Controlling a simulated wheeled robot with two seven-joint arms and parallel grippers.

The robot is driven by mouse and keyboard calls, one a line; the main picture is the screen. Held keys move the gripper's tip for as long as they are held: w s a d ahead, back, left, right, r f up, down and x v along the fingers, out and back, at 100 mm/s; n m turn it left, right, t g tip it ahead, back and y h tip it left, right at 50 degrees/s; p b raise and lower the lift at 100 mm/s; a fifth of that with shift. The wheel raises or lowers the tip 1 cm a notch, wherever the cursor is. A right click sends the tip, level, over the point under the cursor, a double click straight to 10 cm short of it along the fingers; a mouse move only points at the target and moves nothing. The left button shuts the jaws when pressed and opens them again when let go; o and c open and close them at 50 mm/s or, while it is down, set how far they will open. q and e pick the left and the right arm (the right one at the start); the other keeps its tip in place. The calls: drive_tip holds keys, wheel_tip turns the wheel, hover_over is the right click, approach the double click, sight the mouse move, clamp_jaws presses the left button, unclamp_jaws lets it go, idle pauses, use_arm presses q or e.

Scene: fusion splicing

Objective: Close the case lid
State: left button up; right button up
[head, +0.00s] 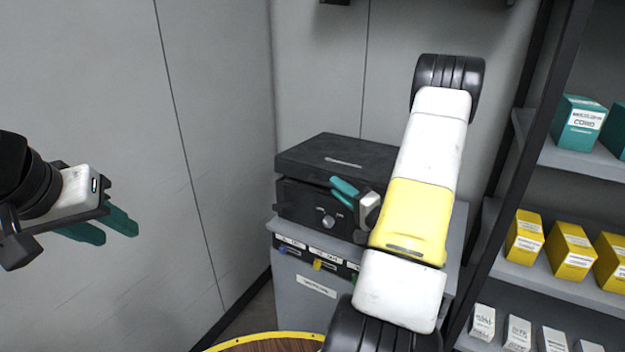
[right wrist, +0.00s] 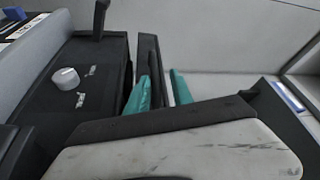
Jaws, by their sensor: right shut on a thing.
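The black case (head: 300,204) stands on a grey cabinet, its front panel with a silver knob facing me. Its flat dark lid (head: 335,155) lies almost level over the body. In the right wrist view a narrow gap shows between the case body (right wrist: 95,85) and the lid (right wrist: 149,55). My right gripper (head: 337,190) is at the lid's front edge, its teal fingers either side of it, shut on the lid; it also shows in the right wrist view (right wrist: 160,88). My left gripper (head: 113,231) is open and empty, off to the left by the wall.
The grey cabinet (head: 305,290) has labelled coloured tabs along its top front. A shelf rack (head: 560,165) with teal, yellow and white boxes stands at the right. Grey walls close in behind and left. A round wooden top with yellow rim (head: 270,342) is at the bottom.

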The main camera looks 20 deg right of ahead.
drive_tip(key=shift+v, duration=2.25)
drive_tip(key=shift+s, duration=0.1)
drive_tip(key=s+d+f, duration=0.3)
drive_tip(key=s, duration=0.4)
drive_tip(key=shift+s+d, duration=0.25)
drive_tip(key=shift+d, duration=0.15)
